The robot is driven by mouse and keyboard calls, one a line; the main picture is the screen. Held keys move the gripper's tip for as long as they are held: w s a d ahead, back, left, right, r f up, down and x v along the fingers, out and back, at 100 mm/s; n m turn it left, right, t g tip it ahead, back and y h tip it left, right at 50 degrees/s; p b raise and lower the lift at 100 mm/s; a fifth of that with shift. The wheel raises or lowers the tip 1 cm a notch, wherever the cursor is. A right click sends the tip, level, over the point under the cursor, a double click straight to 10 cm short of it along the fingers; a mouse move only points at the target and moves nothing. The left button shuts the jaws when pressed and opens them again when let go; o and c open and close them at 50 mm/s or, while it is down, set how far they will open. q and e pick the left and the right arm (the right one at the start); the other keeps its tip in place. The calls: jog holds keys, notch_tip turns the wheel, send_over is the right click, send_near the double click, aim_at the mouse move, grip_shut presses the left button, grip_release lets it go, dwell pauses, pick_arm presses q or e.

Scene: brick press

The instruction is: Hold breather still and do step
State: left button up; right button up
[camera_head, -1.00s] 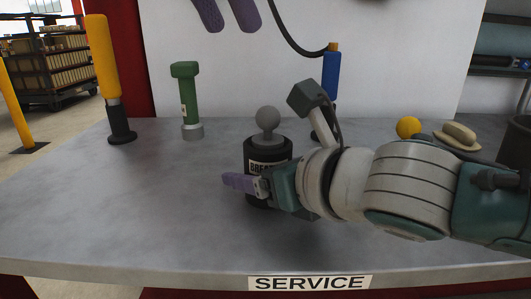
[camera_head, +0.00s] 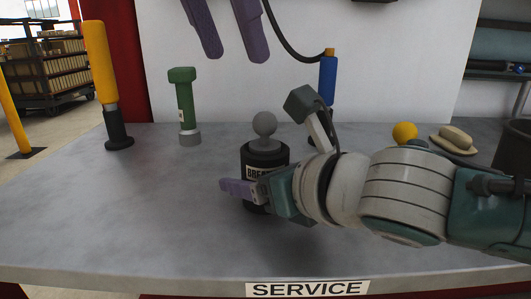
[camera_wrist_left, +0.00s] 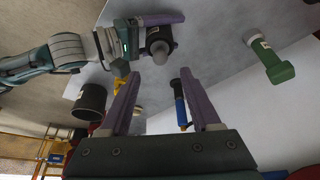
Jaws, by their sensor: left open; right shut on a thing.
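The breather (camera_head: 264,158) is a black cylinder with a partly hidden white label and a grey ball knob on top. It stands upright on the grey bench (camera_head: 90,220).
A green-topped tool (camera_head: 184,100) stands left of the breather. A blue-handled tool (camera_head: 328,78) stands behind my right wrist. A yellow post (camera_head: 98,60) stands at left.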

aim_at(258, 120)
pick_arm(q)
jog(key=x, duration=1)
jog(key=shift+w+d+f, duration=0.1)
jog(key=shift+f, duration=0.1)
grip_shut()
dwell(0.7)
